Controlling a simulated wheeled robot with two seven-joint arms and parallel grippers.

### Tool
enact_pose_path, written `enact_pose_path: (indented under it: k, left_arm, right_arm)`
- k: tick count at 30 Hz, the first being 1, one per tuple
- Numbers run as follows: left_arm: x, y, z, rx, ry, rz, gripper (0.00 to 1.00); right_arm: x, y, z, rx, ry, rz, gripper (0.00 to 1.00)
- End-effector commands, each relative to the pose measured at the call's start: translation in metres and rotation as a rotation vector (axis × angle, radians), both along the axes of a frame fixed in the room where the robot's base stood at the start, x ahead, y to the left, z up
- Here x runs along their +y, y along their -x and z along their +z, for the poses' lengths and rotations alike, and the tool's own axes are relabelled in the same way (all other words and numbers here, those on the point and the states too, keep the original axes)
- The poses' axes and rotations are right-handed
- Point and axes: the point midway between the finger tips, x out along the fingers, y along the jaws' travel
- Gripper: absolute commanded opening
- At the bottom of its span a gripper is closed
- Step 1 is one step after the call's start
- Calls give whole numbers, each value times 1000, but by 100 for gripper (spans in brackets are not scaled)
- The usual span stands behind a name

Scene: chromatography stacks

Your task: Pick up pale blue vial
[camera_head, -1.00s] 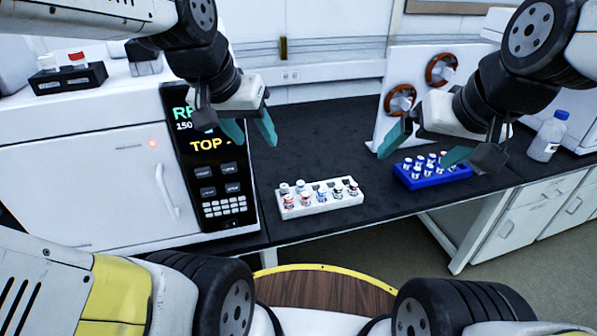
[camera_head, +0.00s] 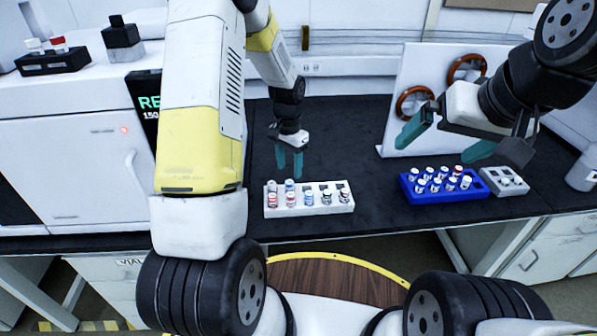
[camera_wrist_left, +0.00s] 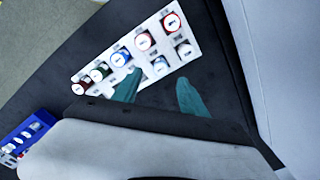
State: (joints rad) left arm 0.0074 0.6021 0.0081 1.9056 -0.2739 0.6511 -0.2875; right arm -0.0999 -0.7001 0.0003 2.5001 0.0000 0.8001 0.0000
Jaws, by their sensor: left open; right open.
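The white rack (camera_head: 318,208) stands on the black bench with several vials in it. A vial with a bluish cap, seemingly the pale blue vial (camera_head: 289,185), is in its back row; in the left wrist view the vial (camera_wrist_left: 160,66) sits just beyond my fingertips. My left gripper (camera_head: 289,172) is open and empty, pointing down just above and behind that vial; its two teal fingers show in the left wrist view (camera_wrist_left: 157,88). My right gripper (camera_head: 437,150) is open and empty, above and behind the blue rack.
The blue rack (camera_head: 452,195) with several white-capped vials stands to the right, with a small grey rack (camera_head: 505,182) beside it. A white panel (camera_head: 425,75) with two brown rings stands behind. Neighbouring vials, including a red one (camera_head: 291,200), sit close to the bluish one.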

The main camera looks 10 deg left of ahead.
Motion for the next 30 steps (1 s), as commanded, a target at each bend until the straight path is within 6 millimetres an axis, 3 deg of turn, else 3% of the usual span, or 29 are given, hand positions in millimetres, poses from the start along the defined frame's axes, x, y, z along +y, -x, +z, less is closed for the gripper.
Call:
enact_pose_path:
  k: [15, 24, 26, 30]
  left_arm:
    - [1, 0, -67, 4, 0, 1, 50]
    - [1, -1, -74, 0, 0, 1, 50]
    - [1, -1, -73, 0, 0, 1, 42]
    - [1, -1, -73, 0, 1, 1, 15]
  right_arm:
    - [0, 0, 0, 0, 0, 0, 100]
    - [0, 0, 0, 0, 0, 0, 100]
    - [0, 0, 0, 0, 0, 0, 100]
    - [0, 0, 0, 0, 0, 0, 100]
